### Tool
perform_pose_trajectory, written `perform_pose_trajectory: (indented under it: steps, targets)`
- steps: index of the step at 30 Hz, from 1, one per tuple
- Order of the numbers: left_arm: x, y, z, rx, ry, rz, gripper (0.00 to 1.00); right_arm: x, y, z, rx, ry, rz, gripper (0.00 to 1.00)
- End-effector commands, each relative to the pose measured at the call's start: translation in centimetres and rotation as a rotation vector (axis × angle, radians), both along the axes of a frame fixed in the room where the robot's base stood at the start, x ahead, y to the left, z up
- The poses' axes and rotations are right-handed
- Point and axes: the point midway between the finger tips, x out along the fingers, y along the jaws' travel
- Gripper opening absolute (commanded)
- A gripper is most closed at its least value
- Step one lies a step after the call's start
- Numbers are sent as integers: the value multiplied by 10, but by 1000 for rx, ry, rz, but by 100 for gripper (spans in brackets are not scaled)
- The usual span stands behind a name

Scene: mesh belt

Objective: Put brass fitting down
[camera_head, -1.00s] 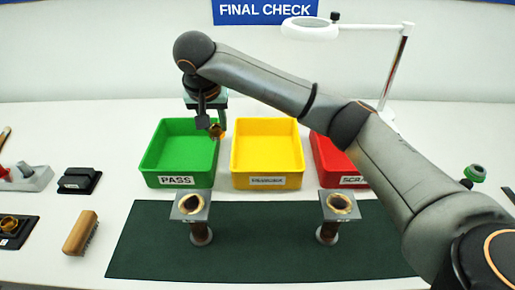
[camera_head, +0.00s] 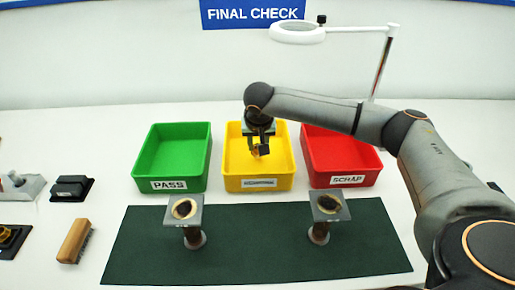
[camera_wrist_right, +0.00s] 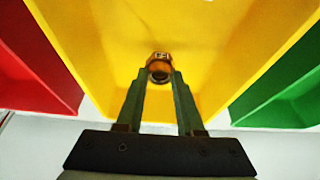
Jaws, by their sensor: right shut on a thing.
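The brass fitting (camera_wrist_right: 159,66) is a small orange-gold piece with a dark opening, held between the fingertips of my right gripper (camera_wrist_right: 158,80). In the head view the fitting (camera_head: 262,150) shows at the tip of my right gripper (camera_head: 258,148), over the yellow bin (camera_head: 259,183). In the right wrist view the yellow bin (camera_wrist_right: 100,40) fills the space beyond the fingers. I cannot tell how high the fitting is above the bin floor. The left gripper is not in view.
The green PASS bin (camera_head: 140,170) stands left, the red SCRAP bin (camera_head: 342,168) right. Two stands (camera_head: 184,215) (camera_head: 325,210) with square plates stand on the dark green mat (camera_head: 255,255) in front. A brush (camera_head: 75,242) lies left. A ring lamp (camera_head: 298,32) stands behind.

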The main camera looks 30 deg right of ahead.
Motion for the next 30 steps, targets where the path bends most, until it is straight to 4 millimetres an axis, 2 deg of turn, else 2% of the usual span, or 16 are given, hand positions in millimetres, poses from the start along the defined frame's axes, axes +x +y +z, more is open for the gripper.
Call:
perform_pose_trajectory:
  steps: [4,11,12,18,20,30]
  targets:
    - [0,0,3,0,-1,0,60,0,1,-16,0,-2,2,0]
    - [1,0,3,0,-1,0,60,0,2,-18,1,-2,2,0]
    - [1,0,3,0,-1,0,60,0,2,-19,0,0,1,41]
    - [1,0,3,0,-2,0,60,0,2,-18,0,0,1,63]
    - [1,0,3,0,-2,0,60,0,2,-18,0,0,1,69]
    - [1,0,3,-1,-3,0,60,-2,4,-11,2,-2,3,69]
